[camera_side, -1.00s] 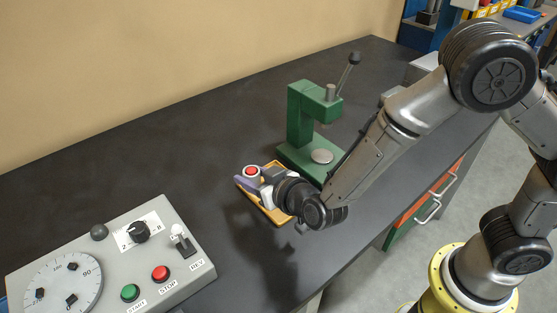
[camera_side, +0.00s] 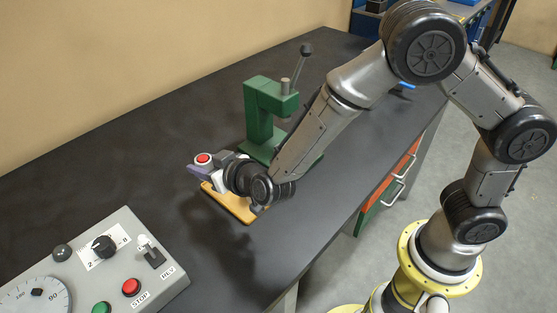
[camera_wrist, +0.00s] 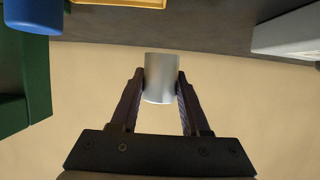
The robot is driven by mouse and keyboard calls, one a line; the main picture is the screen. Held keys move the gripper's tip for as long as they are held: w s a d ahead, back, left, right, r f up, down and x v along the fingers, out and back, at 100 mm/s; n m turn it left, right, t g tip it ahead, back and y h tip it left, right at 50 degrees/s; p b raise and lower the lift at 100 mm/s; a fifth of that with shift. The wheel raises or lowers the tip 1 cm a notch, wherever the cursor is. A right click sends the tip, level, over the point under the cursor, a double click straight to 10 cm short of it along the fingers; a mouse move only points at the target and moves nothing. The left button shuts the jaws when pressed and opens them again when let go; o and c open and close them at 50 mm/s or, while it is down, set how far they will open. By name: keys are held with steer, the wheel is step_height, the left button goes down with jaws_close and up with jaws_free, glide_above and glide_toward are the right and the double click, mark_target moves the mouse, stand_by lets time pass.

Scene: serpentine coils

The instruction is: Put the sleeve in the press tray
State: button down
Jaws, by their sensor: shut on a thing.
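The sleeve (camera_wrist: 161,78) is a plain silver-grey cylinder held between the two dark fingers of my gripper (camera_wrist: 162,88) in the wrist view. The yellow-orange tray (camera_side: 238,208) lies on the bench below my gripper, partly hidden by my wrist. A strip of it shows at the wrist view's top edge (camera_wrist: 125,3). I cannot tell the sleeve's height above it.
A green press (camera_side: 260,108) with a lever stands behind my wrist; green shows at left in the wrist view, with a blue object (camera_wrist: 33,15). A grey control box (camera_side: 65,285) stands front left. The dark bench between box and tray is clear.

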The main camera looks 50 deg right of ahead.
steer(key=s+d, duration=0.2)
steer(key=d, duration=0.4)
steer(key=s+d+f, duration=0.1)
steer(key=s+d, duration=0.1)
steer(key=d, duration=0.5)
steer(key=s+d, duration=0.2)
steer(key=d, duration=0.5)
steer(key=shift+s+d+f, duration=0.15)
steer(key=shift+d+f, duration=0.05)
steer(key=shift+s+a+f, duration=0.1)
steer(key=shift+s+f, duration=0.1)
steer(key=shift+f, duration=0.05)
steer(key=s+a+r+n+g+y, duration=0.1)
steer(key=s+a+r+n+y, duration=0.45)
steer(key=s+a+r, duration=0.25)
steer(key=shift+m, duration=0.35)
steer(key=w+a+f, duration=0.1)
steer(key=w+f, duration=0.2)
steer(key=w, duration=0.1)
steer(key=w+f, duration=0.3)
steer(key=w, duration=0.2)
steer(key=w+a+f, duration=0.1)
steer(key=w+f, duration=0.2)
steer(key=w, duration=0.1)
steer(key=shift+w+a+f, duration=0.2)
steer(key=shift+a+f, duration=0.1)
steer(key=shift+w+f, duration=0.2)
steer(key=shift+f, duration=1.6)
